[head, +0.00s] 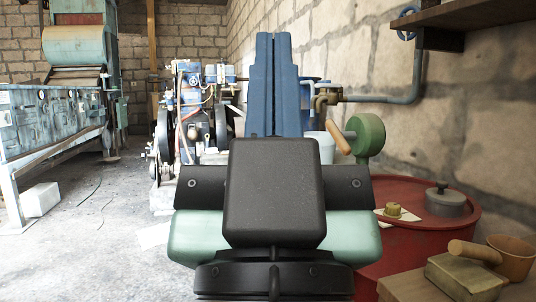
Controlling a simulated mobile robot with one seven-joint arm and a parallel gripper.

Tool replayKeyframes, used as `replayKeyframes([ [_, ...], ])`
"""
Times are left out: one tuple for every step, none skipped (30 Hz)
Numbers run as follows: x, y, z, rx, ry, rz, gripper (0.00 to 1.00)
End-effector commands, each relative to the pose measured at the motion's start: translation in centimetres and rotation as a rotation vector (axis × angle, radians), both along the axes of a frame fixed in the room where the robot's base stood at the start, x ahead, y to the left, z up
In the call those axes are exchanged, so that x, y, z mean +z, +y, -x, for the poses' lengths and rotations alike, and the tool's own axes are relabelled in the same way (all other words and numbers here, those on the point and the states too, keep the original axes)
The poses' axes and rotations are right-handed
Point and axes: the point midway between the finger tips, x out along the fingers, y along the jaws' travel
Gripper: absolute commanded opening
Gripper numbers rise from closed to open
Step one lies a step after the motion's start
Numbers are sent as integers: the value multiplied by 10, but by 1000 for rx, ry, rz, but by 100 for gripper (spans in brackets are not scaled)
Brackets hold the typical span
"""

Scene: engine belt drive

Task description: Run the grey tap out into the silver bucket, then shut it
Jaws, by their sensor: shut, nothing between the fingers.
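A grey pipe (385,99) runs along the right wall to a brownish tap fitting (322,101), right of my gripper's fingers. It is small, and I cannot tell whether it is open; no water shows. Below it is a pale bucket (316,147), mostly hidden behind my gripper and a green cylinder. Its contents are not visible. My gripper (273,38) fills the middle foreground, its two blue fingers shut together and empty, pointing away from me. In the picture the fingers are left of the tap, apart from it.
The green cylinder (368,135) has a wooden handle. A red drum (452,228) at right carries a lidded grey pot (445,201). A wooden surface (410,287) holds a brush-like block. A blue engine (190,100) stands left of my fingers. The floor at left is mostly clear.

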Motion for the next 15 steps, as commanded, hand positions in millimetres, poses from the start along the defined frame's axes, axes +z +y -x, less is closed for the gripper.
replayKeyframes([
  [37, 0, 0, 1, 0, -1, 0],
  [48, 0, 0, 1, 0, -1, 0],
  [61, 0, 0, 1, 0, -1, 0],
  [72, 0, 0, 1, 0, -1, 0],
  [82, 0, 0, 1, 0, -1, 0],
  [96, 0, 0, 1, 0, -1, 0],
  [106, 0, 0, 2, 0, -1, 0],
  [117, 0, 0, 2, 0, -1, 0],
  [130, 0, 0, 2, 1, -1, 0],
  [141, 0, 0, 2, 1, -1, 0],
  [151, 0, 0, 2, 1, -1, 0],
  [165, 0, 0, 3, 1, -1, 0],
  [175, 0, 0, 3, 1, -1, 0],
  [185, 0, 0, 3, 1, -1, 0],
  [199, 0, 0, 3, 1, -1, 0],
])
